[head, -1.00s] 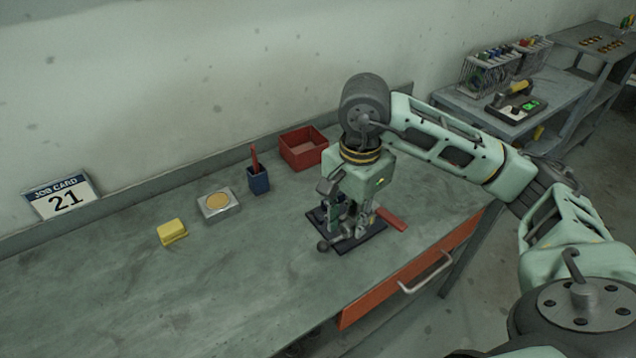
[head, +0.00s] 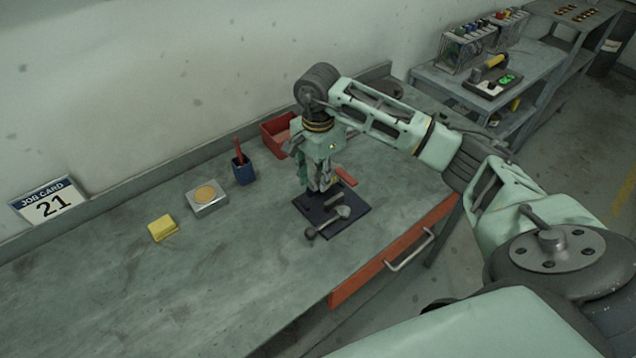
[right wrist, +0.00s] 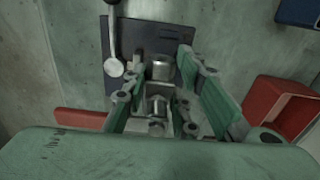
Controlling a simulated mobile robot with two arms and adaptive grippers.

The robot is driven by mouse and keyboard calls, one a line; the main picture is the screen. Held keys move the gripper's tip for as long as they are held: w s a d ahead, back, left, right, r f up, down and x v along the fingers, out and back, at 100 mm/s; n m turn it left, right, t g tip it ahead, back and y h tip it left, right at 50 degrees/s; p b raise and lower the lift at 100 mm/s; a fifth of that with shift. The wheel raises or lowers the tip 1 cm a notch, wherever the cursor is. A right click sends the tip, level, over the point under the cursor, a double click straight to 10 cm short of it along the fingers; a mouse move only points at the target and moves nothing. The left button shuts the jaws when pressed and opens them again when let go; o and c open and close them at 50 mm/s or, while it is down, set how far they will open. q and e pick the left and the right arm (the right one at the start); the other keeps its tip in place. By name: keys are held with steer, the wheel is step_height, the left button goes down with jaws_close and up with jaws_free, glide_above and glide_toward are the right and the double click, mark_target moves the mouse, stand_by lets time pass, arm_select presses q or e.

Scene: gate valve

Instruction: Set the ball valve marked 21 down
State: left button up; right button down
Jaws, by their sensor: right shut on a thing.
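My right gripper (head: 320,190) points down at the back edge of a dark mat (head: 350,222) on the workbench. It is shut on a metal valve (right wrist: 160,68) whose body shows between the fingers in the right wrist view. A red lever (head: 346,177) sticks out beside the gripper; it also shows in the right wrist view (right wrist: 82,118). The fingers hide much of the valve in the head view. I cannot read a 21 on it, nor tell whether it touches the mat. My left gripper is not in view.
A metal rod-shaped part (head: 328,222) with round ends lies on the mat. A red bin (head: 275,135), blue pen cup (head: 244,172), grey block with a tan disc (head: 206,197) and yellow block (head: 163,228) stand left. The front-left bench is clear.

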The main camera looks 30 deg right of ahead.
mark_target(318, 178)
steer(key=shift+f+p, duration=0.3)
steer(key=shift+f, duration=0.05)
step_height(318, 178, down, 2)
steer(key=shift+f+p, duration=0.2)
steer(key=shift+p, duration=0.4)
steer(key=shift+f, duration=0.4)
steer(key=shift+f+b, duration=0.25)
steer(key=shift+b, duration=0.1)
steer(key=shift+s+f+b, duration=0.25)
steer(key=shift+f+b, duration=0.1)
steer(key=shift+b, duration=0.1)
steer(key=shift+a, duration=0.1)
steer(key=c, duration=1.7)
jaws_free()
steer(key=shift+s+f, duration=0.1)
steer(key=shift+s, duration=0.05)
steer(key=shift+c, duration=0.2)
steer(key=o, duration=0.3)
steer(key=shift+w+f, duration=0.2)
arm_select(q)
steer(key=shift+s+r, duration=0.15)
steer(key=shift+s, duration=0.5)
arm_select(e)
steer(key=shift+o, duration=0.2)
